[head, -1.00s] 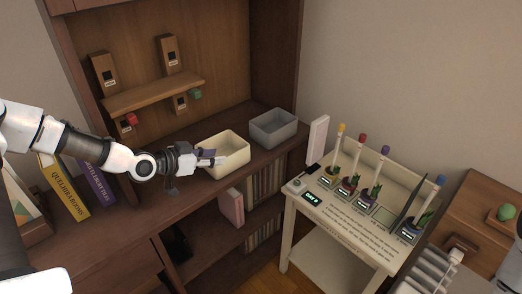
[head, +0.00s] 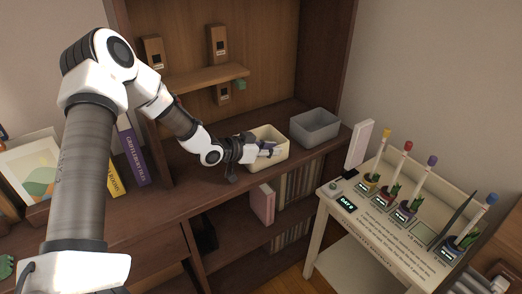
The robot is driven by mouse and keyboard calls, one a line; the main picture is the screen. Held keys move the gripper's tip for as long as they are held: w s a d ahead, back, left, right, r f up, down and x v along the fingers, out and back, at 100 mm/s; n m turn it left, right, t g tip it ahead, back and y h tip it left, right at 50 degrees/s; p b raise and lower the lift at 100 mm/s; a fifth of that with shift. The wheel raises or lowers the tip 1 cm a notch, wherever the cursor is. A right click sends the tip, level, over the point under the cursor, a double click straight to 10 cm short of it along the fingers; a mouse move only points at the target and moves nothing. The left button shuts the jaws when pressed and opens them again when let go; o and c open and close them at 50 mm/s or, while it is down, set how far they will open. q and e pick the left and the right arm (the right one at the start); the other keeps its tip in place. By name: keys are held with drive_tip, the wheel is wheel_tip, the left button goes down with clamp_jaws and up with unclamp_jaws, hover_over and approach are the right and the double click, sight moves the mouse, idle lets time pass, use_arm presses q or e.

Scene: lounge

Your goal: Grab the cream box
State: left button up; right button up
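The cream box (head: 281,154) is an open-topped bin standing upright on the wooden shelf unit's counter, near the middle of the head view. My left gripper (head: 269,150) reaches in from the left, with its fingers at the box's near left side, overlapping the rim in the picture. The fingers are small and partly merge with the box, so I cannot tell whether they are open or closed on its wall. My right gripper is out of view.
A grey bin (head: 315,127) stands close to the right of the cream box. A small shelf (head: 205,80) with wooden blocks hangs behind. Books (head: 132,155) stand at left. A cream table (head: 375,225) with plant pots is at right.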

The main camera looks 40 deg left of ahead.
use_arm(q)
clamp_jaws()
drive_tip(key=shift+r, duration=0.1)
